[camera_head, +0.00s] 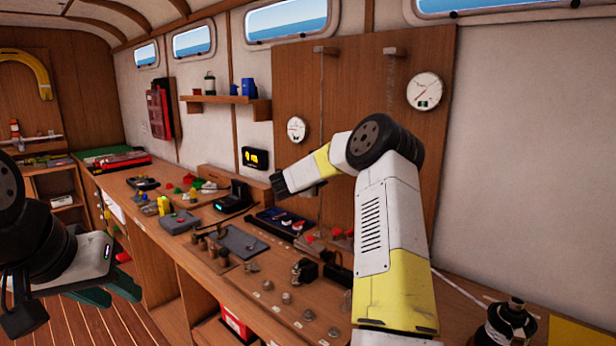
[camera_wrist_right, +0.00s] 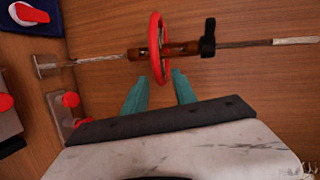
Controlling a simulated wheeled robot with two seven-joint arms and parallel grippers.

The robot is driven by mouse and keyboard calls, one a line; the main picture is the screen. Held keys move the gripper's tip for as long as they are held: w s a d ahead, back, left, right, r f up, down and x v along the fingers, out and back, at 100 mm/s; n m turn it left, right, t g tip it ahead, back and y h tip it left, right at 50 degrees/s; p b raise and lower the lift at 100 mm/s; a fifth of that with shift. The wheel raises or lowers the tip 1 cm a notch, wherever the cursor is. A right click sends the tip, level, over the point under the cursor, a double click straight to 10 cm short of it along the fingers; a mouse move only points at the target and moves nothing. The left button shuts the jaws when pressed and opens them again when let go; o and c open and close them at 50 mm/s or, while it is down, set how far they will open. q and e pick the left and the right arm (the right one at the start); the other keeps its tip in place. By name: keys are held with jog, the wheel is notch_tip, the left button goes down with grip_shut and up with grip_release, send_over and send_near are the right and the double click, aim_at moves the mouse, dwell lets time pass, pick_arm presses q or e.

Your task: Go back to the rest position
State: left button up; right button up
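My left gripper (camera_head: 108,291) is at the lower left of the head view, over the floor beside the bench. Its teal fingers are apart with nothing seen between them. My right arm reaches across the bench in front of the wooden wall panel; its fingers cannot be made out in the head view. In the right wrist view the right gripper (camera_wrist_right: 161,88) has its teal fingers apart. A red ring (camera_wrist_right: 157,48) around a rod with a wooden sleeve (camera_wrist_right: 184,49) shows just beyond the fingertips. I cannot tell whether they touch it.
The long wooden bench (camera_head: 262,298) carries several small parts and tools. A grey mat (camera_head: 240,241) lies on it. A black winch-like item (camera_head: 508,322) stands at the lower right. A gauge (camera_head: 424,91) hangs on the wooden panel (camera_head: 365,75). Floor (camera_head: 95,325) shows at the lower left.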

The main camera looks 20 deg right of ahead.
jog(key=v, duration=0.2)
jog(key=shift+s+a, duration=0.2)
jog(key=shift+s, duration=0.1)
jog(key=s+a+r+n+t+y, duration=0.2)
jog(key=a+r+n+t+y, duration=0.15)
jog(key=a+r+n, duration=0.35)
jog(key=s+a+r+n+t+y, duration=0.2)
jog(key=a+r+n+y, duration=0.35)
jog(key=a, duration=0.35)
jog(key=s+a+r+n+g+y, duration=0.1)
jog(key=s+a+n+g+y, duration=0.1)
jog(key=s+a+n+y, duration=0.45)
jog(key=s+f+n+g, duration=0.2)
jog(key=s+f, duration=0.2)
jog(key=s, duration=0.8)
jog(key=s+d+f+n+g+h, duration=0.1)
jog(key=s+f+n+g, duration=0.2)
jog(key=s, duration=0.9)
jog(key=s+d+f+n+g, duration=0.1)
jog(key=s+f, duration=0.4)
jog(key=s, duration=0.7)
jog(key=shift+s+d+n+g+h, duration=0.25)
jog(key=shift+s+n+g+h, duration=0.15)
jog(key=shift+n+g, duration=0.65)
